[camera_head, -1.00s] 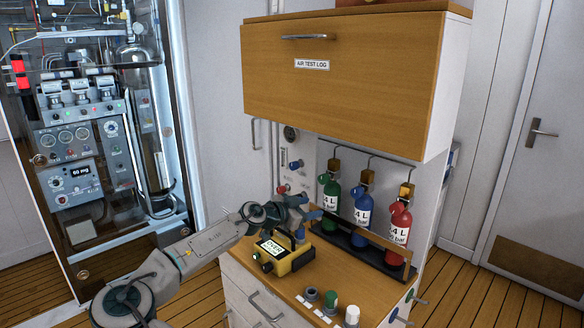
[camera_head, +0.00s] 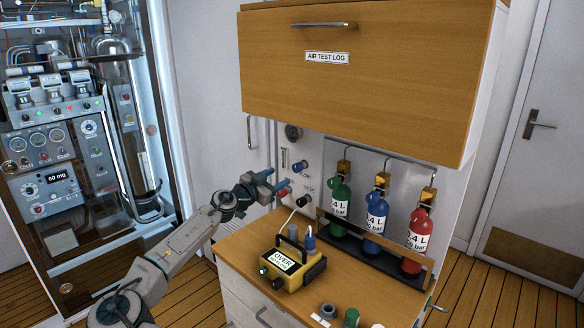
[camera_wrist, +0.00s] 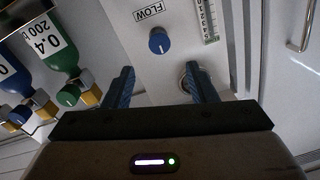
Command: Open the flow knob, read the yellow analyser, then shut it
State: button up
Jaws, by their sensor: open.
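The blue flow knob (camera_head: 300,166) sits on the white panel behind the counter. In the wrist view the knob (camera_wrist: 159,41) lies below the FLOW label, beyond my fingertips and roughly midway between their lines. My gripper (camera_head: 274,181) is open and empty in front of the panel, left of the knob; its two blue fingers (camera_wrist: 160,72) are spread apart and not touching the knob. The yellow analyser (camera_head: 312,274) stands on the counter with its screen (camera_head: 286,260) facing out. The screen reads OVER; smaller text below is unclear.
Green (camera_head: 338,205), blue (camera_head: 376,214) and red (camera_head: 417,241) cylinders stand in a rack right of the panel. A red knob (camera_head: 283,191) is near my fingers. A wooden cabinet (camera_head: 365,80) overhangs the counter. A white tube rises from the analyser.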

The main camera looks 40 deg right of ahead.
aim_at(295, 168)
jog(key=d, duration=0.3)
jog(key=w+d+p, duration=0.1)
jog(key=d, duration=0.2)
jog(key=d+p, duration=0.1)
jog(key=d, duration=0.2)
jog(key=shift+w+d, duration=0.15)
jog(key=shift+d, duration=0.15)
jog(key=c, duration=1)
